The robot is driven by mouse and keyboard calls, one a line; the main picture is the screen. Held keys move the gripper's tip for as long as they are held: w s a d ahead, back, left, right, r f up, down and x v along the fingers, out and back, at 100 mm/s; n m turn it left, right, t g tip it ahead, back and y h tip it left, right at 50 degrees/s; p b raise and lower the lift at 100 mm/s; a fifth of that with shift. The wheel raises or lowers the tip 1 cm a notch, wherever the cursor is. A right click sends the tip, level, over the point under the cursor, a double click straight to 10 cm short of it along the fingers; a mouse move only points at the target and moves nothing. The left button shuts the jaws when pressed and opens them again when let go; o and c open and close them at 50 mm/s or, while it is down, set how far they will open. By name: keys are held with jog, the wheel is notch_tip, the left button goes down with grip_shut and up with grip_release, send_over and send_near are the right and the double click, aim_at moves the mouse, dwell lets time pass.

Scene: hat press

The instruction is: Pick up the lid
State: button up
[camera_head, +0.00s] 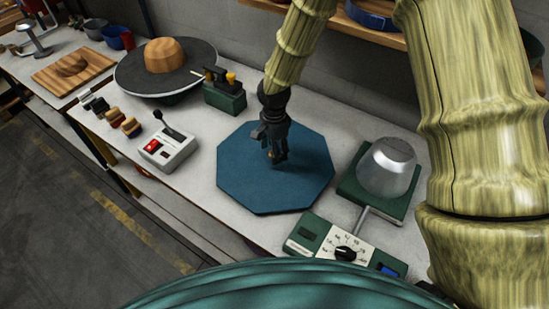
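My gripper (277,156) points down over the blue octagonal mat (240,185) in the middle of the bench. Its dark fingers are small here, and I cannot tell whether they are open or shut. No thing is plainly a lid. A silver dome-shaped piece (386,167), flat on top, sits on a green square base (356,188) to the right of the mat, apart from my gripper.
A green control box (345,250) with a dial stands in front. A grey lever box (166,152) is left of the mat. Behind it are a green block with a yellow part (225,95) and a wide grey disc (140,75) bearing a wooden dome (175,54). A shelf (365,28) runs behind.

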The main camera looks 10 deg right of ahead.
jog(key=shift+f+p, duration=0.45)
jog(key=shift+f, duration=0.9)
jog(key=shift+c, duration=0.3)
grip_shut()
jog(key=shift+r, duration=0.15)
